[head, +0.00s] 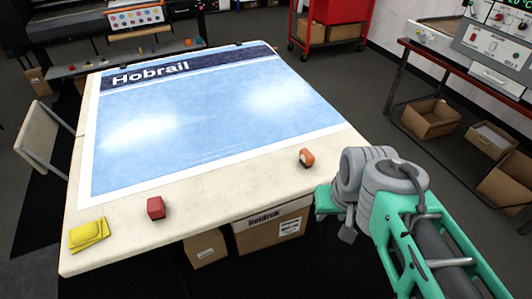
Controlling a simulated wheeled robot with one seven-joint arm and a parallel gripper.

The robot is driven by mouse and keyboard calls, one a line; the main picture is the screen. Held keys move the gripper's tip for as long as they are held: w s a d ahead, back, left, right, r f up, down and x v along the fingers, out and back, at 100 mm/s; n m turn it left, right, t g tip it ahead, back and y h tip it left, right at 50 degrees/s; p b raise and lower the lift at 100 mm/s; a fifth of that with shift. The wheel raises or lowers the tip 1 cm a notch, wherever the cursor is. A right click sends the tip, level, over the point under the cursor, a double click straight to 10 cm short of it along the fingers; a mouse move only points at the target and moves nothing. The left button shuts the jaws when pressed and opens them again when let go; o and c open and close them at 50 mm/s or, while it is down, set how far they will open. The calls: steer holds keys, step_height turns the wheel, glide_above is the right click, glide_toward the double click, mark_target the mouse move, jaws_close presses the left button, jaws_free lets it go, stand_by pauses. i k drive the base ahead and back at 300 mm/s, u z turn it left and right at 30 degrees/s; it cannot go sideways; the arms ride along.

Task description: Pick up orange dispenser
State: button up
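The orange dispenser (307,157) is a small rounded orange object with a pale side. It sits on the white table (225,168), close to the table's near right edge, just below the blue printed sheet. My gripper (345,236) is at the end of my green and grey arm, to the right of and nearer than the dispenser, apart from it. The wrist hides most of the gripper, so its fingers and opening do not show clearly. Nothing visible touches the dispenser.
A red block (155,208) and yellow cloth-like pieces (88,234) lie along the table's near left edge. The blue printed sheet (215,110) covers most of the table. Cardboard boxes (272,228) stand beneath it. A bench with a control unit (497,36) stands at right.

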mark_target(307, 158)
steer(key=z, duration=0.25)
steer(key=i, duration=1.05)
steer(key=u, duration=2.05)
